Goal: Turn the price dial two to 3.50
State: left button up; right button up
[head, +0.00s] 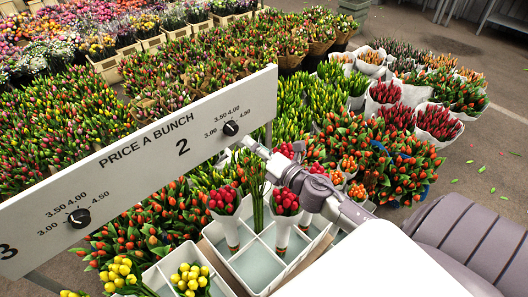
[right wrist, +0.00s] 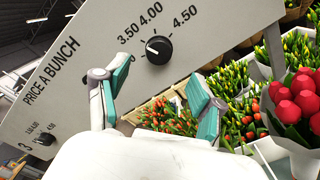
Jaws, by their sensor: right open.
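Price dial two is a black round knob (head: 231,128) on the white price board (head: 140,150), beside the figure 2. In the right wrist view the dial (right wrist: 159,50) has a white pointer mark that seems to lie toward the left or upper left, below the 3.50 label. The labels 3.50, 4.00 and 4.50 show around it there. My right gripper (head: 247,147) is close to the dial, at the board's right end. In the right wrist view its two teal-padded fingers (right wrist: 158,88) are spread apart, with the dial just beyond them and not gripped. My left gripper is out of view.
Another dial (head: 79,218) sits on the board's left part, by the figure 3. Below the board stands a white compartment tray (head: 258,275) with wrapped red tulips (head: 222,200) and yellow tulips (head: 190,277). Dense tulip bunches fill the space behind.

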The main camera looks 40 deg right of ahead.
jog(key=shift+s+d, duration=0.15)
jog(key=shift+s, duration=0.75)
jog(key=shift+s+d, duration=0.1)
jog(key=shift+s, duration=0.75)
jog(key=shift+s+f, duration=0.1)
